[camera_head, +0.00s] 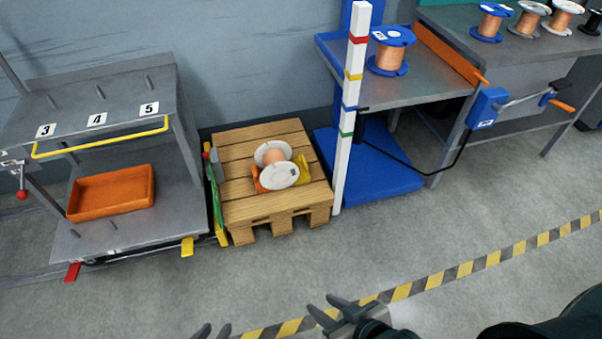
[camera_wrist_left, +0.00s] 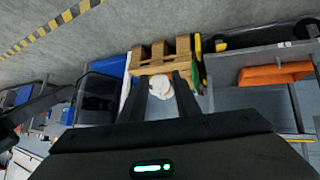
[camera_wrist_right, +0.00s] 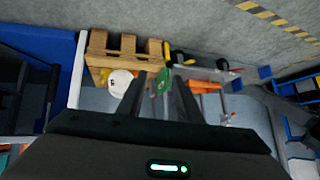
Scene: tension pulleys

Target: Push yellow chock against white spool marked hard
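A white spool (camera_head: 280,176) wound with copper wire lies on the wooden pallet (camera_head: 235,190). A label shows on its white flange, but I cannot read it. The yellow chock (camera_head: 303,170) is at the spool's right side; I cannot tell whether they touch. An orange chock (camera_head: 258,183) is at the spool's left. The spool also shows in the left wrist view (camera_wrist_left: 160,84) and the right wrist view (camera_wrist_right: 120,80). My left gripper (camera_head: 212,332) and right gripper (camera_head: 326,308) are open and empty, in front of the pallet and apart from it.
A grey cart (camera_head: 100,235) with an orange tray (camera_head: 112,193) stands left of the pallet. A striped post (camera_head: 349,110) and a blue platform (camera_head: 375,175) stand to its right. Benches with more spools are at the back right. The floor before the pallet is clear.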

